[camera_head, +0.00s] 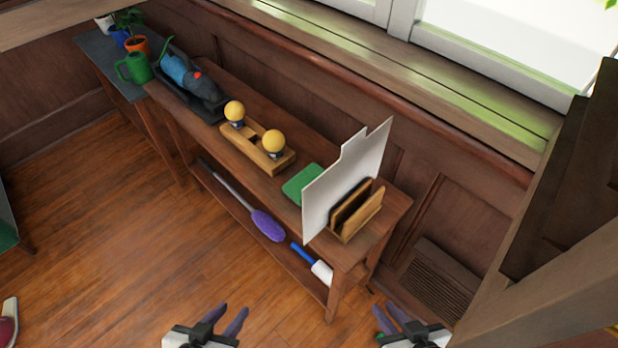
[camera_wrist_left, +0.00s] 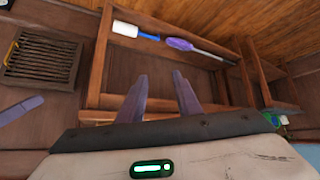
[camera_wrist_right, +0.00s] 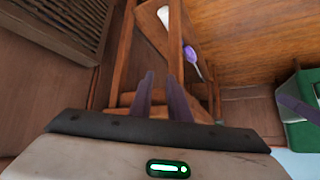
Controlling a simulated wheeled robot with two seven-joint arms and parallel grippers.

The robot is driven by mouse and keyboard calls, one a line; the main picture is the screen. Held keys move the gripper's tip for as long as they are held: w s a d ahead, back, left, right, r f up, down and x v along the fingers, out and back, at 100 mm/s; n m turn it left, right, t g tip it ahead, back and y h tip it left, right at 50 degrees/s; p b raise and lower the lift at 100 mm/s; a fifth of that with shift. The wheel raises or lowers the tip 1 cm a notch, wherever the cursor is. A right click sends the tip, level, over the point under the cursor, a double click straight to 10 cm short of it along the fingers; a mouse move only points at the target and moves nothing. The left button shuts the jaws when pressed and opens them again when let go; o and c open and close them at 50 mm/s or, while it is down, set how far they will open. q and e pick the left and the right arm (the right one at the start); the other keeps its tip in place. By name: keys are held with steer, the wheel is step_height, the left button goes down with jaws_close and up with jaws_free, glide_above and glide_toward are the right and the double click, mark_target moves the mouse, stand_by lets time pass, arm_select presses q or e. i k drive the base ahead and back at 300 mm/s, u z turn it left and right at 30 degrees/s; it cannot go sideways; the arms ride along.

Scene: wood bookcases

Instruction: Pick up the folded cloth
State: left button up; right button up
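A green flat item, which looks like the folded cloth (camera_head: 299,186), lies on the top of the wooden console table (camera_head: 222,152) in the head view. A white upright panel stands just right of it and hides part of its right side. My left gripper (camera_head: 226,314) is open and empty at the bottom of the head view, in front of the table and away from the cloth. My right gripper (camera_head: 391,314) is open and empty at the bottom right, past the table's near end. I cannot make out the cloth in either wrist view.
The white panel (camera_head: 346,178) stands by a wooden rack (camera_head: 358,212) near the table's right end. A wooden holder (camera_head: 243,143) with two yellow-topped things sits left of the cloth. A purple duster (camera_head: 267,225) and a white-and-blue tool (camera_head: 320,271) lie on the lower shelf.

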mark_target(292, 188)
steer(key=k, duration=0.5)
steer(key=u, duration=1.75)
steer(key=i, duration=2.55)
steer(key=z, duration=2.8)
